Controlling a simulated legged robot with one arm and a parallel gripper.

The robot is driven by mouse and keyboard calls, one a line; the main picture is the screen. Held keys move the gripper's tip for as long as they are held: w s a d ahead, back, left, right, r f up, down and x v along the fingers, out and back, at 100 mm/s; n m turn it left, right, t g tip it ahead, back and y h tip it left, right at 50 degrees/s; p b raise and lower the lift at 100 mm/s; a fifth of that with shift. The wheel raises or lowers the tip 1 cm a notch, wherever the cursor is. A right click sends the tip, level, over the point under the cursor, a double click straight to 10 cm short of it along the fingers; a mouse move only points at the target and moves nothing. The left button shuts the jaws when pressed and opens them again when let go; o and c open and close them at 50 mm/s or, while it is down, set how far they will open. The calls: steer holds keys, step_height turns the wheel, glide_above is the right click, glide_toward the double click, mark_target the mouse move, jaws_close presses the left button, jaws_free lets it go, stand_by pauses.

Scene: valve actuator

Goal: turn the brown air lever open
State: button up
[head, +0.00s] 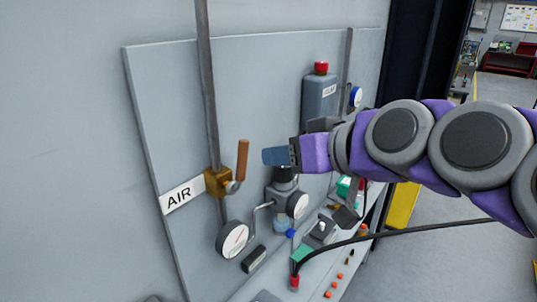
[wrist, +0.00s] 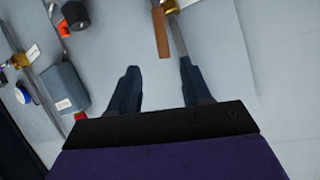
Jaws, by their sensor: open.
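The brown air lever (head: 242,160) stands upright on a brass valve (head: 217,182), beside a vertical grey pipe and the white AIR label (head: 181,194) in the head view. My gripper (head: 268,156) is to the right of the lever, apart from it, with its blue fingers pointing left. In the wrist view my gripper (wrist: 160,82) is open and empty, its two fingers spread. There the brown lever (wrist: 160,33) shows beyond the fingertips, nearer the right finger, with the pipe (wrist: 179,38) alongside. The brass valve is only partly in view at the top edge.
A gauge (head: 233,238) sits below the valve. A grey bottle with a red cap (head: 320,97) stands behind my wrist. A ledge below holds small switches, orange buttons (head: 331,285) and a black cable (head: 400,235).

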steer(key=shift+v, duration=1.05)
